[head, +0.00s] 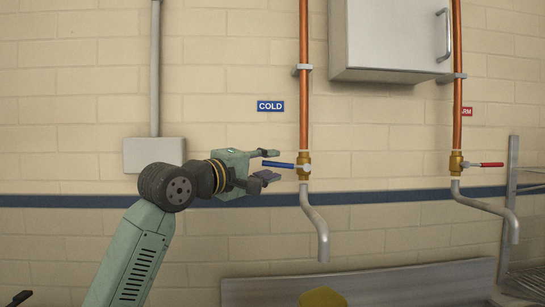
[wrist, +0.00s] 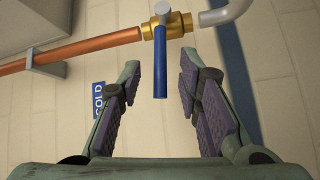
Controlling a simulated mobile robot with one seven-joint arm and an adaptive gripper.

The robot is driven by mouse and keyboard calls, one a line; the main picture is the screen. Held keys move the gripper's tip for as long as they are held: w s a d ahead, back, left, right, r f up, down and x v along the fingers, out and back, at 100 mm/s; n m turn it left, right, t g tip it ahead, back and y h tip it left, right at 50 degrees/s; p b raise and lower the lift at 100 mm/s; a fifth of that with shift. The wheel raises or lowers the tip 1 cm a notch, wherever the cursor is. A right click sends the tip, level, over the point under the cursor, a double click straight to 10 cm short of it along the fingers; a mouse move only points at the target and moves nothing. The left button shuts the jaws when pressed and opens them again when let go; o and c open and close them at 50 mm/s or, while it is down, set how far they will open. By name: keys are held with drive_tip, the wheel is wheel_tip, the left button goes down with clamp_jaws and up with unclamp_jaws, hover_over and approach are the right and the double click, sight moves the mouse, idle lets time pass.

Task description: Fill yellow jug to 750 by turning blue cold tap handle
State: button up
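The blue cold tap handle (head: 279,165) sticks out level to the left from the brass cold tap valve (head: 304,166), below the blue COLD sign (head: 270,106). My gripper (head: 268,165) is open at the handle's left end. In the wrist view, the blue handle (wrist: 160,68) points toward my open gripper (wrist: 159,75), with its free end between the two fingers and clear space on both sides. The yellow jug (head: 322,297) shows only its top at the bottom edge of the head view, below the cold spout (head: 322,240). Its marks and water level are out of view.
A second tap with a red handle (head: 491,164) and a WARM sign (head: 467,112), partly hidden by its pipe, is to the right. A grey cabinet (head: 388,40) hangs above. A metal back panel (head: 420,285) runs along the bottom, and a metal rack (head: 510,210) stands at the right.

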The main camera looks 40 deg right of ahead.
drive_tip(key=shift+x, duration=1)
clamp_jaws()
